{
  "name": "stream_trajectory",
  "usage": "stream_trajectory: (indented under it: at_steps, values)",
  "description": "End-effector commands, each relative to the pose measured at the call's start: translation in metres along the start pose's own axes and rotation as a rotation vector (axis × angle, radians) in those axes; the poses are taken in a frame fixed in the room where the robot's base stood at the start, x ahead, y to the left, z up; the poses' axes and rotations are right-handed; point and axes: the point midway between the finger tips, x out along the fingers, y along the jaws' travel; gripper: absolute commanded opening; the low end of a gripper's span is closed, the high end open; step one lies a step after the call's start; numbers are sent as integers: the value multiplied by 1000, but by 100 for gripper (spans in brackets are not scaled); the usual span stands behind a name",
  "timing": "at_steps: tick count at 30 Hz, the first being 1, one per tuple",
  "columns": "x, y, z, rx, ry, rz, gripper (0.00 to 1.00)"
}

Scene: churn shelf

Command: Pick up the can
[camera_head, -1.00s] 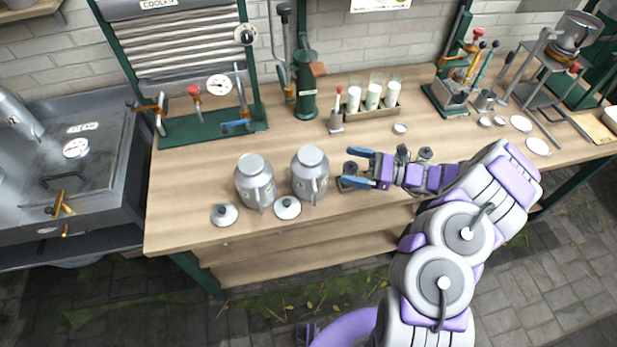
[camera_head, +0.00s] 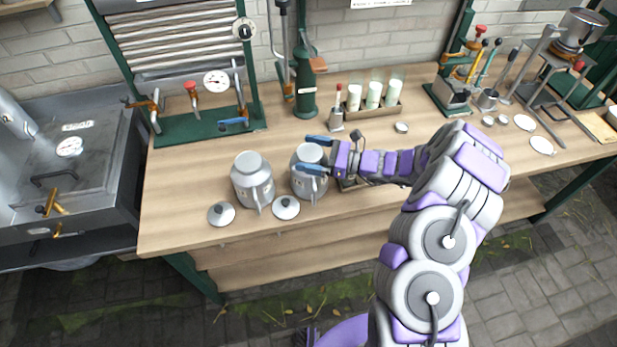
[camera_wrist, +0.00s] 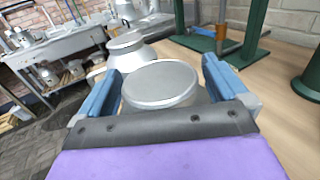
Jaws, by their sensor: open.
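Two grey metal cans stand upright side by side on the wooden bench. The left can (camera_head: 253,183) is clear of my gripper. My gripper (camera_head: 312,152) is open at the top of the right can (camera_head: 308,185), with its blue fingers on either side of the can's neck. In the wrist view the right can's round top (camera_wrist: 160,83) sits between the open fingers (camera_wrist: 160,92). I cannot tell whether the fingers touch it. The left can (camera_wrist: 125,45) shows just beyond it. Part of the right can is hidden by my gripper.
Two loose lids (camera_head: 221,214) and (camera_head: 286,207) lie in front of the cans. A wooden rack of milk glasses (camera_head: 373,107) and a green pump (camera_head: 305,85) stand behind. A green-framed cooler (camera_head: 190,75) stands at the back left.

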Motion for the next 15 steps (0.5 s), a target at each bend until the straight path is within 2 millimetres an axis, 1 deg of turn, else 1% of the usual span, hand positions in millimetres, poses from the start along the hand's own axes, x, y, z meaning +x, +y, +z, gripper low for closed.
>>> stream_trajectory:
  at_steps: [8,15]
  values:
    - [4,0,0,0,1,-1,100]
    - [4,0,0,1,2,-1,78]
